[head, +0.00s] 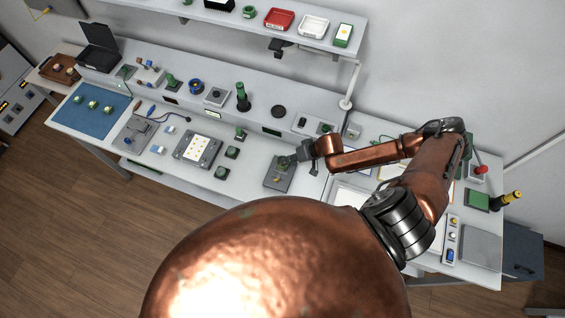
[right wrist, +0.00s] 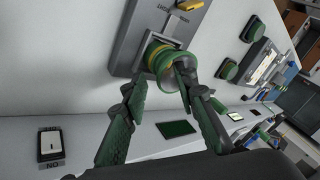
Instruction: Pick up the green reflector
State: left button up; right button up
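A green round cup-shaped part with a yellow band, which looks like the green reflector (right wrist: 163,60), sits in a grey fixture (right wrist: 143,35) in the right wrist view. My right gripper (right wrist: 163,90) is open, with its two green-padded fingers on either side of the reflector's near end. The right fingertip overlaps the rim in the picture; I cannot tell if it touches. In the head view, my right gripper (head: 287,161) is over the grey fixture (head: 277,181) near the bench's front edge, and hides most of the reflector. My left gripper is not in view.
Several small green-and-yellow parts lie on a blue mat (head: 88,112) at the bench's left. A grey panel with a light plate (head: 198,150) and green buttons (head: 221,172) stand left of the fixture. A shelf (head: 230,15) with trays runs above the bench.

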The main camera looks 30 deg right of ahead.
grip_shut()
dwell(0.5)
